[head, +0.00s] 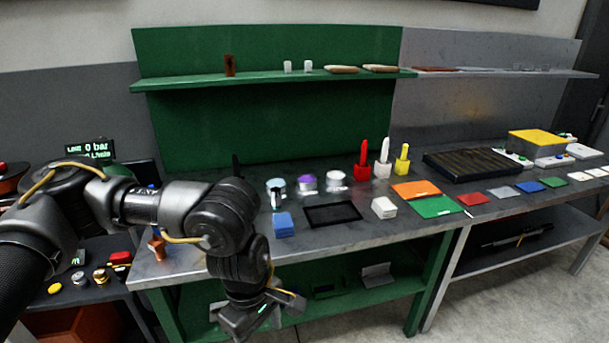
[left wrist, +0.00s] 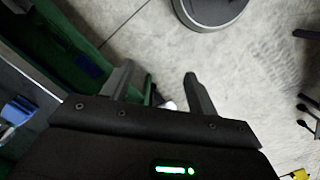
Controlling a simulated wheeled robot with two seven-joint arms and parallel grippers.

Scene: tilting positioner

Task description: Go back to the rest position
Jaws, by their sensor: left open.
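My left arm comes in from the left in the head view and bends down in front of the green bench. My left gripper (head: 277,318) hangs low before the bench's front edge, below the worktop. In the left wrist view the two fingers of the left gripper (left wrist: 156,88) stand apart, with floor and a bit of the green bench frame behind them. Nothing is held between them. My right gripper is in neither view.
The worktop (head: 190,263) carries a blue block (head: 284,224), a black tray (head: 333,204), a white block (head: 384,208) and several bottles and jars. A lower shelf (head: 350,293) lies behind the gripper. A round dark base (left wrist: 210,10) stands on the floor, which is otherwise largely open.

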